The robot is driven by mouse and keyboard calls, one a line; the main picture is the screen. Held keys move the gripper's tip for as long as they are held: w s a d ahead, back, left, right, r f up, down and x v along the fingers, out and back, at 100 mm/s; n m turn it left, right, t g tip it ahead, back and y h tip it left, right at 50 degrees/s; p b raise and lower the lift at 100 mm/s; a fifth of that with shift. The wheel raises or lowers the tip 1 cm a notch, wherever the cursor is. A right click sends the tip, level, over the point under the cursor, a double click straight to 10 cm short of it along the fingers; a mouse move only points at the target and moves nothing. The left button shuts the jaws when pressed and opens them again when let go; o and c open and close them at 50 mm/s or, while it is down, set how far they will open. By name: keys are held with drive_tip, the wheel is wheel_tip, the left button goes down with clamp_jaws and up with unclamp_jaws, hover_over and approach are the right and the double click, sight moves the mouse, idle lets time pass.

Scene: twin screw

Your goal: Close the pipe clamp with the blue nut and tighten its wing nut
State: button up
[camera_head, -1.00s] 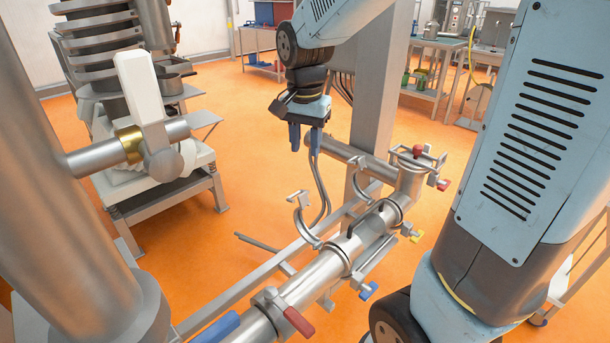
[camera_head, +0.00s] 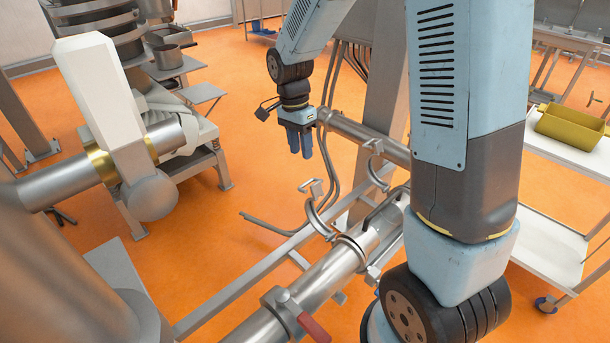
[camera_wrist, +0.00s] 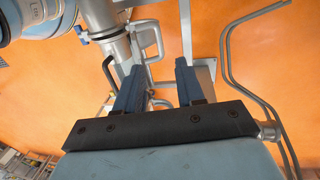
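The pipe clamp's upper half (camera_head: 318,208) hangs open beside the metal pipe (camera_head: 325,272) in the head view. Its blue nut is hidden there behind my arm. A small blue part at the pipe in the wrist view (camera_wrist: 82,34) looks like that nut. My gripper (camera_head: 300,147) is empty, with its blue fingers apart, pointing down above and behind the open clamp half. In the wrist view, my gripper (camera_wrist: 158,76) shows a clear gap between the fingers, with grey metal pieces beyond them.
Another open clamp half (camera_head: 376,152) stands farther along the pipe. A red-handled clamp (camera_head: 290,312) is closer. A cart with a yellow bin (camera_head: 572,126) stands at right.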

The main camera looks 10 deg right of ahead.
drive_tip(key=f, duration=0.6)
drive_tip(key=s+d+f, duration=0.1)
drive_tip(key=f, duration=0.2)
drive_tip(key=shift+s+f, duration=0.1)
drive_tip(key=shift+f, duration=0.05)
clamp_jaws()
drive_tip(key=shift+a, duration=0.1)
idle(0.4)
